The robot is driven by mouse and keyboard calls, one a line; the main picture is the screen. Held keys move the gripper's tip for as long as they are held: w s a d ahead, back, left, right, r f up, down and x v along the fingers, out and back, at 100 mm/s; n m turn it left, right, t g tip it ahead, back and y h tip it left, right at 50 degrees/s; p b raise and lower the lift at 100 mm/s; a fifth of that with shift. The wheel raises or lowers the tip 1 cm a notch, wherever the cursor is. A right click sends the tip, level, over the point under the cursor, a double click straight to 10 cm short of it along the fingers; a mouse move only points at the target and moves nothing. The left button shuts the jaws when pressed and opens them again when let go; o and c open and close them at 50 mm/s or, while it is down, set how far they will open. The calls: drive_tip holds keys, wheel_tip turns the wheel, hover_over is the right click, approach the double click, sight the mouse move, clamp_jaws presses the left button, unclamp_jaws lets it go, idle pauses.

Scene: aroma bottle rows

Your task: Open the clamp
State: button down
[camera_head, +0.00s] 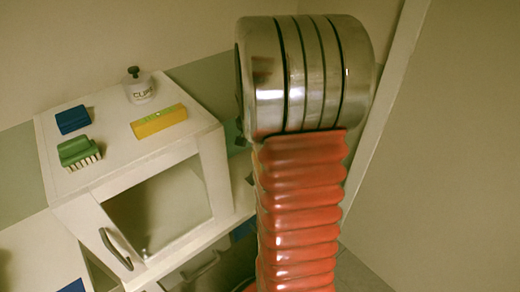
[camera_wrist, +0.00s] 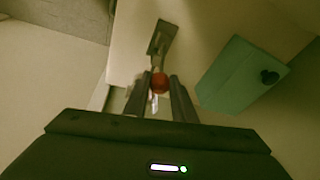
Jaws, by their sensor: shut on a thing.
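My gripper (camera_wrist: 161,86) shows in the wrist view, its two dark fingers shut on a small round red thing (camera_wrist: 160,83). The red thing sits between the fingertips; what lies under or behind it is hidden. A dark flat piece (camera_wrist: 160,37) with a narrow part below it lies just beyond the fingertips, in line with the red thing. I cannot tell whether they are joined, and I make out no clear clamp. In the head view my arm fills the middle and the gripper does not show.
A green box (camera_wrist: 241,75) with a dark knob is right of the fingers. In the head view a white cabinet (camera_head: 210,160) with a windowed front carries a blue block (camera_head: 73,120), a green brush (camera_head: 76,151), a yellow box (camera_head: 158,121) and a small bottle (camera_head: 139,90).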

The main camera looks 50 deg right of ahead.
drive_tip(key=c, duration=1.5)
unclamp_jaws()
drive_tip(key=shift+a, duration=0.1)
drive_tip(key=shift+o, duration=0.2)
drive_tip(key=shift+r, duration=0.15)
drive_tip(key=v, duration=1.3)
drive_tip(key=shift+r, duration=0.25)
drive_tip(key=shift+s, duration=0.2)
